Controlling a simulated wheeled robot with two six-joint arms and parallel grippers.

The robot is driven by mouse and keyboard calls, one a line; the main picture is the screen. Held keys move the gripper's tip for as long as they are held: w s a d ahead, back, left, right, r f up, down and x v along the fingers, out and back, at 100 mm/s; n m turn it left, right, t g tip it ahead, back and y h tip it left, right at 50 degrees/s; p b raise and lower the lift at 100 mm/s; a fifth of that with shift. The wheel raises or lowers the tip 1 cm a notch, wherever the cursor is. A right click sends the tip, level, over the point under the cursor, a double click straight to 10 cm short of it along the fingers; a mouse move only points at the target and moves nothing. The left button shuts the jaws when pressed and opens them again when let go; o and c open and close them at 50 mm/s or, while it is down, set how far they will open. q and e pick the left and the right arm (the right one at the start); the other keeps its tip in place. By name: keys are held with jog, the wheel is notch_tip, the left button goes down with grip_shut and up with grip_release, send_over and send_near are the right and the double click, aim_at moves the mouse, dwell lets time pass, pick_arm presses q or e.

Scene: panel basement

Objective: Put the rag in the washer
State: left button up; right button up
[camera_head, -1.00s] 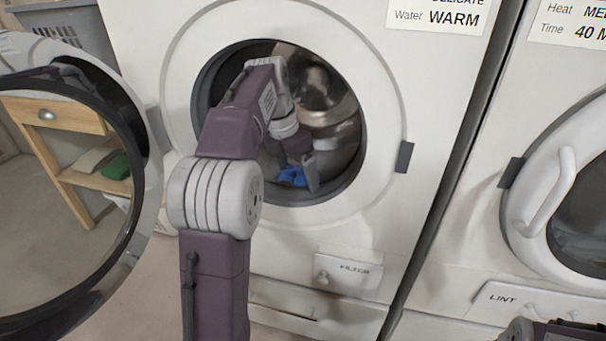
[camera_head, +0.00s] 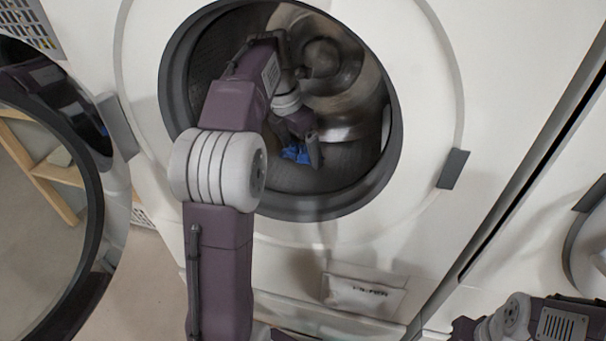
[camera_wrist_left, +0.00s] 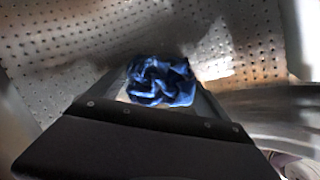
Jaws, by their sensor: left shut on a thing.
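The blue rag (camera_head: 296,153) is crumpled at the fingertips of my left gripper (camera_head: 308,150), inside the washer drum. My left gripper is shut on the rag. In the left wrist view the rag (camera_wrist_left: 162,82) sits bunched between the fingers, in front of the perforated drum wall (camera_wrist_left: 60,45). The washer (camera_head: 425,90) is white, with a dark round opening rim (camera_head: 300,208). My left arm reaches through this opening. The washer door (camera_head: 90,230) stands open at the left. Part of my right arm shows at the bottom right; its fingertips are not visible.
A filter flap (camera_head: 362,294) is on the washer's lower front. A second machine stands close on the right, with a narrow dark gap between. A wooden shelf unit (camera_head: 55,175) shows through the door's glass. The rim surrounds my left arm with room on its right.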

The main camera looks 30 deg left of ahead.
aim_at(292, 150)
pick_arm(q)
jog(key=b+x, duration=0.2)
jog(key=x, duration=0.1)
jog(key=s+b+x, duration=0.1)
jog(key=b+x, duration=0.1)
jog(key=s+b+x, duration=0.1)
jog(key=b+x, duration=0.1)
jog(key=x, duration=0.1)
jog(key=shift+w+a+f, duration=0.15)
jog(key=shift+a+f, duration=0.25)
jog(key=shift+f, duration=0.15)
jog(key=shift+r, duration=0.2)
jog(key=shift+f, duration=0.1)
pick_arm(e)
notch_tip(292, 150, down, 7)
pick_arm(q)
jog(key=o, duration=1.1)
jog(key=p+v, duration=0.8)
jog(key=v, duration=0.4)
jog(key=shift+p, duration=0.4)
pick_arm(e)
notch_tip(292, 150, up, 8)
